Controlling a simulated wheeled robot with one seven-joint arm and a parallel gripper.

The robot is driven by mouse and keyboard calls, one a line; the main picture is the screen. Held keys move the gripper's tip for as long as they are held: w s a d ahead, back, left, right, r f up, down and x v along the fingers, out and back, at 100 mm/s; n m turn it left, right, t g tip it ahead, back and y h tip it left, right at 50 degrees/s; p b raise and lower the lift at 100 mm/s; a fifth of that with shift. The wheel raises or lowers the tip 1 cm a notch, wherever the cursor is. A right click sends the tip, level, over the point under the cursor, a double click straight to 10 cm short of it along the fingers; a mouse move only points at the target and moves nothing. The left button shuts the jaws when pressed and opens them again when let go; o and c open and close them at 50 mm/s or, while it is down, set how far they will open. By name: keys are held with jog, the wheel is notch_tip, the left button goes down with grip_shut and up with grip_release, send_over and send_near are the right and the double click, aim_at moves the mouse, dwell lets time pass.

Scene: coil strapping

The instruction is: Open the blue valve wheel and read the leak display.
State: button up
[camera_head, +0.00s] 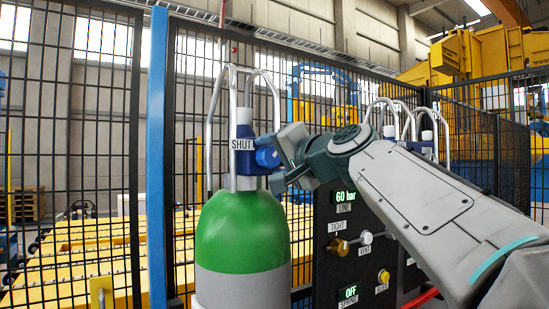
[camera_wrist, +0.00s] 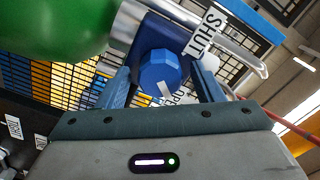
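The blue valve wheel (camera_head: 267,157) sits on the side of a blue valve block atop a green-shouldered gas cylinder (camera_head: 242,232). A SHUT label (camera_head: 242,144) shows on the block. My gripper (camera_head: 281,160) is at the wheel, pointing left. In the wrist view the wheel (camera_wrist: 160,69) lies between my two spread fingers, with visible gaps on both sides. An OPEN label (camera_wrist: 178,97) is partly hidden there. On the dark panel, a lit display (camera_head: 345,196) reads 60 bar above LINE, and another (camera_head: 348,293) reads OFF. I cannot identify a leak display.
The panel (camera_head: 328,268) has a brass knob (camera_head: 338,247) under a TIGHT label, a white VENT knob (camera_head: 366,237) and a yellow button (camera_head: 384,276). Metal guard hoops (camera_head: 208,115) rise around the valve. More cylinders stand behind my arm. A mesh fence with a blue post (camera_head: 156,160) stands behind.

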jog(key=shift+s+d, duration=0.1)
jog(key=b+v, duration=0.3)
jog(key=v, duration=1)
jog(key=shift+s+d, duration=0.2)
jog(key=shift+s, duration=0.05)
notch_tip(320, 180, down, 26)
jog(key=d+n+g+h+p, duration=0.1)
jog(key=d+g+h+p, duration=0.1)
jog(key=g+h, duration=0.35)
jog(key=s+d+f+n+g+h, duration=0.1)
jog(key=s+d+f+g, duration=0.1)
jog(key=s+f, duration=0.2)
jog(key=s+d+f+n+g+h+p, duration=0.1)
jog(key=s+f, duration=0.4)
jog(key=f, duration=0.6)
jog(key=s+d+f+n+g+h, duration=0.1)
jog(key=s+d+f+g+h, duration=0.1)
jog(key=f, duration=0.6)
jog(key=shift+s+d+f+n+g+p, duration=0.25)
jog(key=shift+s+d+n+g+p, duration=0.15)
jog(key=shift+s+g, duration=0.65)
